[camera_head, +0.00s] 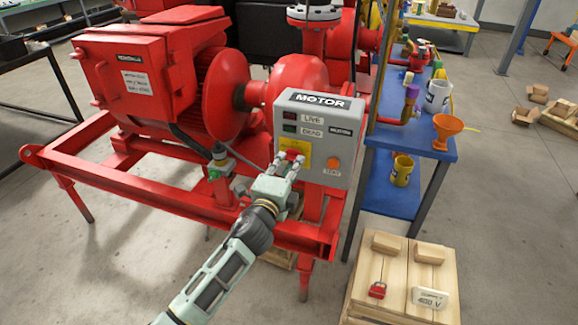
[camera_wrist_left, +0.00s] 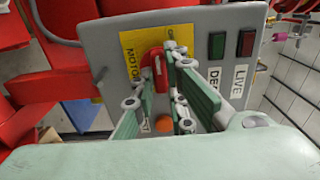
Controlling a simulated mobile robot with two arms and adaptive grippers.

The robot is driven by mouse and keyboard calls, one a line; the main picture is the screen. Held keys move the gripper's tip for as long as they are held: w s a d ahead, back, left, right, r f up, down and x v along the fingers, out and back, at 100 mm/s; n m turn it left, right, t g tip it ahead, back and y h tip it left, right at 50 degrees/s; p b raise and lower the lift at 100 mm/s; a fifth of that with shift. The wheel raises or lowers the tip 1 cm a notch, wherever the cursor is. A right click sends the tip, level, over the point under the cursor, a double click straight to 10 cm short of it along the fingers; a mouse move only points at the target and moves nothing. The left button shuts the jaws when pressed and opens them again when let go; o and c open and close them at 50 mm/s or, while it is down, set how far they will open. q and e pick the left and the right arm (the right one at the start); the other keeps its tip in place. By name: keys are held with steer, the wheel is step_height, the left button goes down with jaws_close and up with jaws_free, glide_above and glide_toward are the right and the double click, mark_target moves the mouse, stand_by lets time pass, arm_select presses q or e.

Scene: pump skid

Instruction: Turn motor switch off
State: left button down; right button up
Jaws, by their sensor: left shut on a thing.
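The grey motor control box (camera_head: 338,118) stands on the red skid frame, labelled MOTOR on top. On its face is a yellow plate with a red switch handle (camera_wrist_left: 158,68), seen in the left wrist view with its long side roughly up and down the picture. My left gripper (camera_head: 290,165) is at the yellow plate, its fingers closed around the red handle. The fingers hide part of the handle. A LIVE lamp (camera_wrist_left: 247,43) in dark red and a DEAD lamp (camera_wrist_left: 217,46) in dark green sit beside the plate. An orange button (camera_head: 333,162) is at lower right.
The red motor and pump (camera_head: 150,75) stand behind and left of the box. A blue bench (camera_head: 410,135) with an orange funnel (camera_head: 447,128) is to the right. A wooden crate (camera_head: 420,265) in front holds a small red padlock (camera_head: 377,290) and a tag.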

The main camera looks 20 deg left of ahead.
arm_select(q)
steer(key=shift+f, duration=0.1)
stand_by(0.3)
steer(key=c, duration=1.8)
jaws_free()
steer(key=shift+o, duration=0.2)
steer(key=s, duration=1.2)
steer(key=shift+a, duration=0.2)
